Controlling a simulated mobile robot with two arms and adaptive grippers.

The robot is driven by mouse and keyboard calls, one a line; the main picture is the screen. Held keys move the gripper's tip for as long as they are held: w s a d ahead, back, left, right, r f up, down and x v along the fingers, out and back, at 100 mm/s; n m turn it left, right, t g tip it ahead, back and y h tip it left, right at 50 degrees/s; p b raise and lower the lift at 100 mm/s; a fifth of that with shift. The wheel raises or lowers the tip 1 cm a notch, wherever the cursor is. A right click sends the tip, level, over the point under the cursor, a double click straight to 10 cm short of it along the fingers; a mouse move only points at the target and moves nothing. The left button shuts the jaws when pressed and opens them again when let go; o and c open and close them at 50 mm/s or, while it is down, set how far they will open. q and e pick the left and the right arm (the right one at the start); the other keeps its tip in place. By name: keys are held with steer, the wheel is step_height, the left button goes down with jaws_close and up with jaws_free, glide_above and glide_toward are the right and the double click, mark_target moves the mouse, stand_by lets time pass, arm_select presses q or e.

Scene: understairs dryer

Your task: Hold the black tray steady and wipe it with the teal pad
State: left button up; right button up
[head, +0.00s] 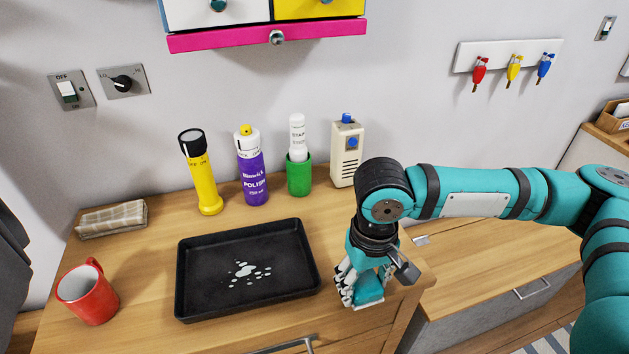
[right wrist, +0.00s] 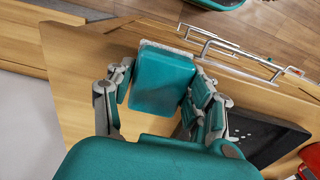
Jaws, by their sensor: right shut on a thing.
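The black tray (head: 215,262) lies flat on the wooden counter, with a patch of whitish spots (head: 248,271) near its middle. No gripper touches the tray. My right gripper (head: 360,286) is shut on the teal pad (head: 370,288), just right of the tray near the counter's right end. In the right wrist view the teal pad (right wrist: 163,78) sits between the fingers of my right gripper (right wrist: 160,92), and part of the black tray (right wrist: 262,138) shows at the right. I cannot tell whether the pad touches the counter. My left gripper is not in view.
A red mug (head: 88,296) stands left of the tray, with a folded cloth (head: 112,219) behind it. A yellow flashlight (head: 203,180), a purple polish bottle (head: 252,172), a green-based bottle (head: 299,172) and a cream device (head: 346,156) stand along the wall behind the tray.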

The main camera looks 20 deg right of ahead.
steer(key=w+a+r+n, duration=0.1)
steer(key=w+a+n, duration=0.1)
steer(key=n, duration=0.1)
steer(key=w+a+r+n, duration=0.1)
steer(key=w+a+n, duration=0.1)
steer(key=w+n, duration=0.1)
steer(key=w+a+r+n, duration=0.2)
steer(key=a+n, duration=0.1)
steer(key=shift+w, duration=0.4)
steer(key=w+a+r+n, duration=0.3)
steer(key=w+a+n, duration=0.1)
steer(key=a+n, duration=0.35)
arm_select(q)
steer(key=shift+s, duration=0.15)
arm_select(e)
steer(key=n, duration=0.2)
glide_above(269, 265)
steer(key=shift+m, duration=0.25)
steer(key=shift+f, duration=2.2)
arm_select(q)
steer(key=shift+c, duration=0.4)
